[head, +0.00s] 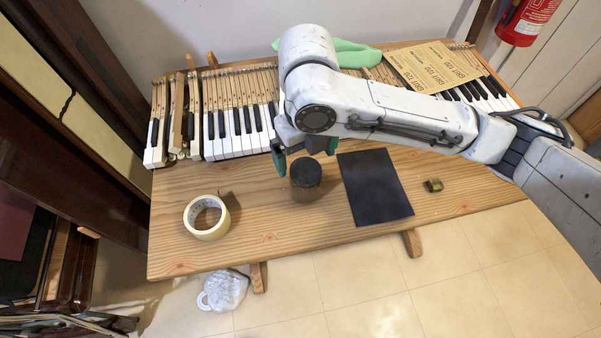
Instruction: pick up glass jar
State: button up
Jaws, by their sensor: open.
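The glass jar (305,190) stands upright on the wooden table, left of the dark square sheet. It has a dark round top and looks brownish below. My gripper (304,156) hangs just behind and above the jar, with its two green-tipped fingers spread apart. One finger is to the jar's upper left and the other to its upper right. The gripper is open with nothing between its fingers. Whether the fingers touch the jar cannot be told from this view.
A tape roll (206,217) lies left of the jar. A dark sheet (375,187) and a small brass-coloured block (433,185) lie to its right. Piano keys (233,130), sandpaper (428,66) and a green cloth (357,53) line the back. The front of the table (280,238) is bare.

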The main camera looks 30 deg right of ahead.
aim_at(305, 169)
jog(key=f, duration=0.9)
jog(key=shift+w+d+f, duration=0.1)
jog(key=shift+w+f, duration=0.1)
jog(key=shift+f, duration=0.05)
jog(key=shift+c, duration=0.3)
jog(key=c, duration=1.2)
jog(key=shift+c, duration=0.2)
jog(key=shift+r, duration=0.15)
